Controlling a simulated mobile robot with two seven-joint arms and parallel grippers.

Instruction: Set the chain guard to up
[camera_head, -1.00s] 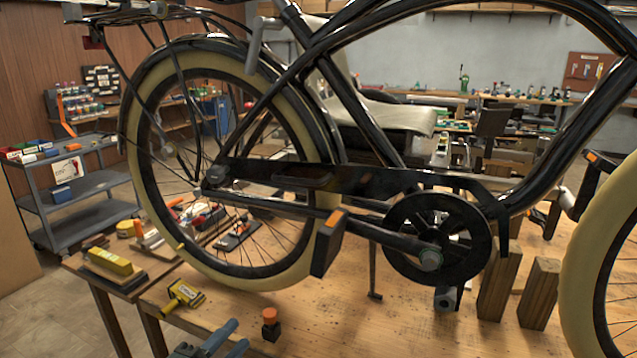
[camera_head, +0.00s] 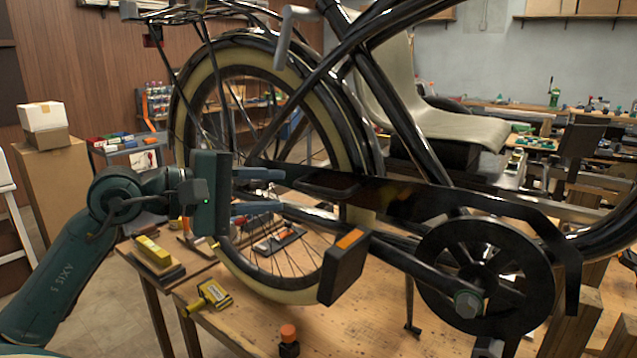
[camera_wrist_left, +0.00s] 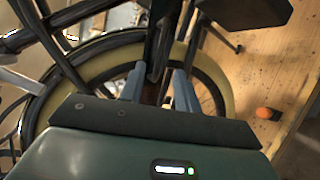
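The chain guard (camera_head: 425,203) is a long black plate on the trike frame, running from the rear hub area, sloping down right to above the round black chainring (camera_head: 485,275). My left gripper (camera_head: 280,190) is open at the rear end of the guard, in front of the rear wheel. Its two blue fingers point right, one above the other. In the left wrist view, a dark bar lies between the open fingers (camera_wrist_left: 160,88); I cannot tell whether they touch it. The gripper hides the rear hub. My right gripper is out of view.
The pedal (camera_head: 344,267) with an orange reflector juts out below the guard. The rear wheel (camera_head: 295,290) stands behind the gripper. A yellow tool (camera_head: 209,297) and an orange-capped bottle (camera_head: 288,340) lie or stand on the wooden bench (camera_head: 370,325).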

